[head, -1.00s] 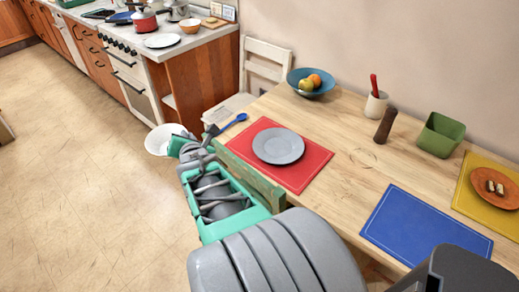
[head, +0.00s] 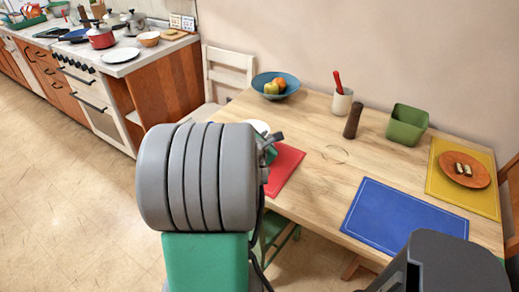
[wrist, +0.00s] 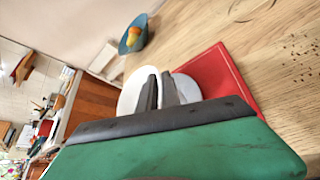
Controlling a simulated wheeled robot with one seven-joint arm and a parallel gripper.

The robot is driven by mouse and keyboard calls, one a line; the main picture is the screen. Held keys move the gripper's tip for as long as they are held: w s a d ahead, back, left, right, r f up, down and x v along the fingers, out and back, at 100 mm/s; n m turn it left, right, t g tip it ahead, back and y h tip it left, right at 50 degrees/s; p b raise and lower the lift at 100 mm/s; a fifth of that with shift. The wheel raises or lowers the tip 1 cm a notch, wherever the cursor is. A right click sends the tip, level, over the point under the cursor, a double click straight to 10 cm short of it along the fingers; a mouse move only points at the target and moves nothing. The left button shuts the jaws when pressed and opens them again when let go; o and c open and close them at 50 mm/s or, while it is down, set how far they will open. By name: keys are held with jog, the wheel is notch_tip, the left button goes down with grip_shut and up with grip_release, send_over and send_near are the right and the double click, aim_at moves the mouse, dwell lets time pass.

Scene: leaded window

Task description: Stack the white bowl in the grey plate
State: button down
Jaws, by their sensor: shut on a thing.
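The white bowl shows in the wrist view (wrist: 132,92), and a sliver of it shows in the head view (head: 259,126) behind my arm. My gripper (wrist: 160,79) is shut on the bowl's rim; its fingertips also show in the head view (head: 273,139). The grey plate (wrist: 187,88) lies on the red placemat, just right of the bowl in the wrist view, partly covered by the fingers. My arm hides the plate in the head view. The height of the bowl above the table cannot be told.
The red placemat (head: 285,166) lies under the plate. A blue bowl with fruit (head: 276,85), a utensil cup (head: 341,101), a brown mill (head: 353,121) and a green container (head: 407,125) stand behind. A blue placemat (head: 402,213) and an orange plate (head: 461,169) lie right.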

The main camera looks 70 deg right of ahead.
jog(key=w+d+f, duration=0.1)
jog(key=f, duration=0.1)
jog(key=w+d+f, duration=0.1)
jog(key=f, duration=0.1)
jog(key=w+d+f, duration=0.1)
jog(key=d, duration=0.1)
jog(key=shift+f+b, duration=0.3)
jog(key=shift+f, duration=0.1)
notch_tip(320, 180, down, 3)
jog(key=shift+w+r, duration=0.1)
jog(key=shift+w, duration=0.05)
jog(key=shift+f, duration=0.2)
jog(key=shift+f, duration=0.1)
jog(key=shift+f, duration=0.15)
jog(key=c, duration=1.5)
grip_release()
jog(key=shift+c, duration=0.2)
